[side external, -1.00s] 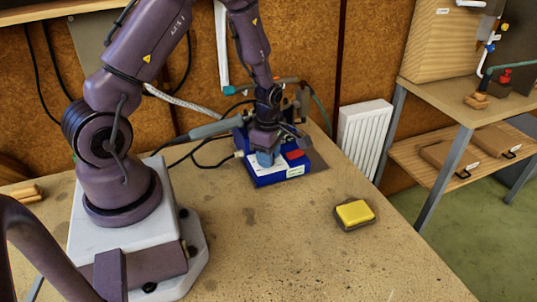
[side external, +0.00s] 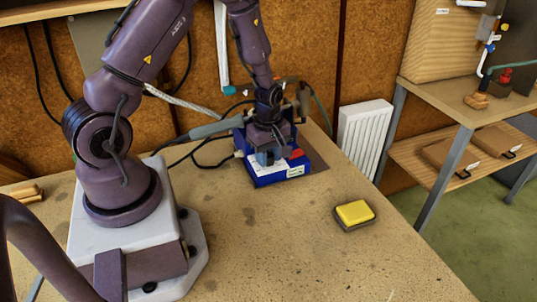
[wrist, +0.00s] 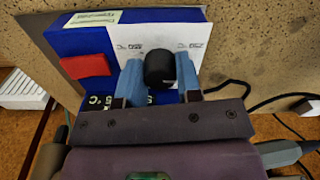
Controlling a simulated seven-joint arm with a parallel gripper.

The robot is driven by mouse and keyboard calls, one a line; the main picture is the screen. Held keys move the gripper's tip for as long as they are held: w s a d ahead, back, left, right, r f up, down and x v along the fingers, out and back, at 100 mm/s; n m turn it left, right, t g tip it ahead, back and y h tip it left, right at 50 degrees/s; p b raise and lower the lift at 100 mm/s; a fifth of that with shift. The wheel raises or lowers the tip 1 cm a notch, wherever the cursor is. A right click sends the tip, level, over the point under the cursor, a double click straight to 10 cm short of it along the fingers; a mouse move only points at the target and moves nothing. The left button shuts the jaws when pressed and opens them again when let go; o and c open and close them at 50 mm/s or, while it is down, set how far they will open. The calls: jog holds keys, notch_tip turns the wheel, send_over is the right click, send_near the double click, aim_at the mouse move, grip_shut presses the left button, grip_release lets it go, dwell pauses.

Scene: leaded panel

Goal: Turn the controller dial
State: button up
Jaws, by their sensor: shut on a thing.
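The controller is a blue box (side external: 268,180) on the bench, with a white label on its top. Its dial, a round black knob (wrist: 160,69), sits between my two blue fingers in the wrist view. My gripper (wrist: 160,80) is shut on the dial, one finger on each side; it points down onto the box in the side view (side external: 271,157). The dial itself is hidden by my fingers in the side view. A red block or switch (wrist: 85,63) is on the box beside the dial. Printed marks near the dial are partly covered by my fingers.
A yellow sponge in a dark tray (side external: 354,213) lies on the bench at right. Cables and a grey-blue handled tool (side external: 213,129) lie behind and left of the controller. A white radiator (side external: 364,138) stands beyond the bench edge. The front of the bench is clear.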

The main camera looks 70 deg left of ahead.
jog(key=m, duration=0.6)
jog(key=shift+m, duration=0.3)
jog(key=m, duration=1.2)
jog(key=shift+m, duration=0.4)
jog(key=m, duration=0.5)
jog(key=shift+m, duration=0.3)
